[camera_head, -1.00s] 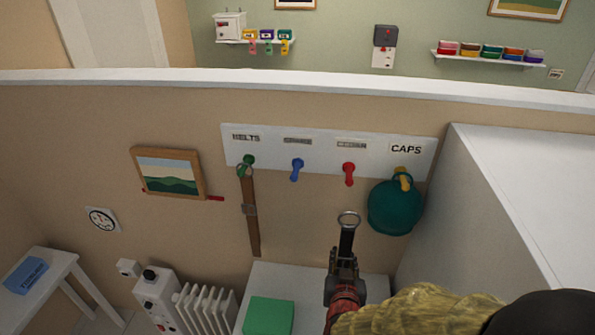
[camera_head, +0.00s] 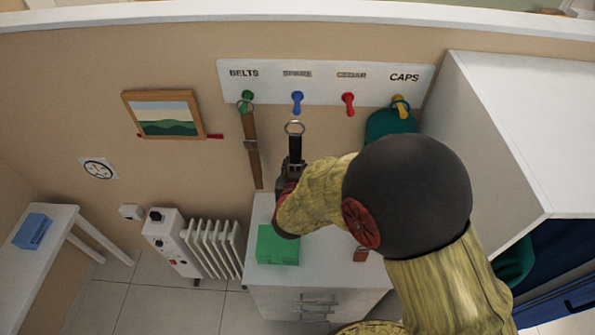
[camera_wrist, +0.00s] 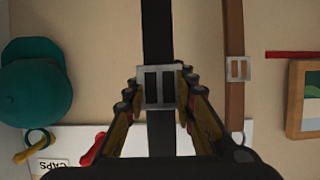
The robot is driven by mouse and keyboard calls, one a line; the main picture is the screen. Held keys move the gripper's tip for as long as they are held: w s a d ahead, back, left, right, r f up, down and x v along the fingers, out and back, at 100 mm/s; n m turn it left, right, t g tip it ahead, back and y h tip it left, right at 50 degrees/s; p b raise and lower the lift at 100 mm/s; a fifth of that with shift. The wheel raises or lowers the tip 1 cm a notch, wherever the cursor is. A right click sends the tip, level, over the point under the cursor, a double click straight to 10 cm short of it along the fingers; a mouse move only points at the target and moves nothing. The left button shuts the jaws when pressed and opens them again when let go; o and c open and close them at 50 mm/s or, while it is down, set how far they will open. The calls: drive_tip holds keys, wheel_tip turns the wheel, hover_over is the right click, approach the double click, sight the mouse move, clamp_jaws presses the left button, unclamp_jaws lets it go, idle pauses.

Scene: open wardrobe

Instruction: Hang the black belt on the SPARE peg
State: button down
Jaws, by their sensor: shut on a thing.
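My gripper (camera_head: 292,166) is shut on the black belt (camera_head: 295,146), in front of the peg board. The belt's ring end points up and sits just below the blue peg (camera_head: 297,102) under the SPARE label (camera_head: 297,74), apart from it in the head view. In the wrist view the belt (camera_wrist: 157,30) runs between my fingers (camera_wrist: 160,92), with its metal buckle (camera_wrist: 155,86) at the fingertips. The lower part of the belt is hidden behind my arm in the head view. The SPARE peg looks empty.
A brown belt (camera_head: 253,160) hangs on the green BELTS peg (camera_head: 246,96), left of mine. The red CEDAR peg (camera_head: 348,99) is bare. A teal cap (camera_head: 385,122) hangs on the CAPS peg. A white cabinet (camera_head: 262,212) with a green box (camera_head: 277,246) stands below.

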drive_tip(key=w+r+b+x, duration=0.1)
drive_tip(key=r+b+x, duration=0.1)
drive_tip(key=x, duration=0.9)
drive_tip(key=shift+w+r+b, duration=0.2)
drive_tip(key=shift+w+b, duration=0.05)
drive_tip(key=shift+b, duration=0.05)
idle(1.0)
drive_tip(key=shift+d, duration=0.1)
idle(0.5)
drive_tip(key=c, duration=1.4)
unclamp_jaws()
